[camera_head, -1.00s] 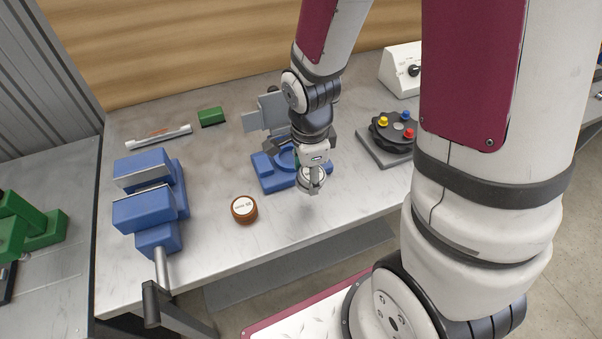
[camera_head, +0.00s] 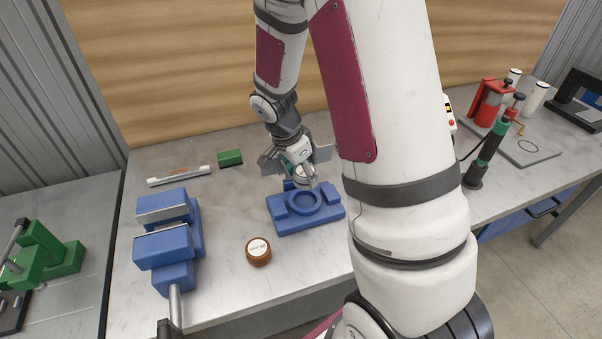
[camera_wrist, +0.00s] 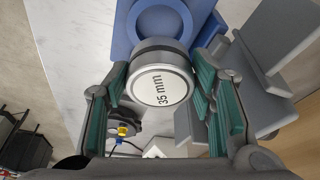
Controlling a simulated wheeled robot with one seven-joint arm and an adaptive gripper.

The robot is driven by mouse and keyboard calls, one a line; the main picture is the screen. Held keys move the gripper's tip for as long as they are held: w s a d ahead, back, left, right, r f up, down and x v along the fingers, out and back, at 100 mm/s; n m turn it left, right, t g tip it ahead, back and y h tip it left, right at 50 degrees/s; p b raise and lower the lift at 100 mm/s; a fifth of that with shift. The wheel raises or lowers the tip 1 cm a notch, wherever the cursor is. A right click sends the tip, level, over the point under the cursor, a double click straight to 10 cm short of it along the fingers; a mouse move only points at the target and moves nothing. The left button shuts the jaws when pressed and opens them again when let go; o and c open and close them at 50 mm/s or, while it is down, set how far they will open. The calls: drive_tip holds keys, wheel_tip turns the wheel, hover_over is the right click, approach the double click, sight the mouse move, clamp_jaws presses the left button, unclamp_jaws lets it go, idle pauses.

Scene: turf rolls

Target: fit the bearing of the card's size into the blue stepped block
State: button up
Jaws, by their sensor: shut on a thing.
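My gripper (camera_head: 303,178) is shut on a round bearing (camera_wrist: 160,86) with a dark rim and a pale face marked "35 mm" in the wrist view. Green-padded fingers hold it from both sides. The blue stepped block (camera_head: 330,211) lies on the bench with a round ring-shaped seat facing up. In the head view my gripper and the bearing are at the block's back edge. In the wrist view the block (camera_wrist: 208,28) shows just beyond the bearing, its round seat bare. The bearing appears apart from the seat. I cannot make out the card.
Grey plates (camera_head: 323,153) stand close behind the block, also in the wrist view (camera_wrist: 270,55). A brown round container (camera_head: 258,252) stands front left, and a blue vise (camera_head: 165,247) farther left. A green block (camera_head: 230,158) lies behind. Bench between vise and block is mostly clear.

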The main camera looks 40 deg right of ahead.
sight(296, 178)
drive_tip(key=shift+f+b, duration=1.3)
drive_tip(key=shift+f, duration=1.6)
drive_tip(key=shift+f, duration=1)
drive_tip(key=o, duration=1.7)
drive_tip(key=shift+c, duration=0.2)
drive_tip(key=shift+r, duration=0.1)
drive_tip(key=v, duration=1.1)
drive_tip(key=shift+a+r, duration=0.1)
drive_tip(key=shift+r, duration=0.3)
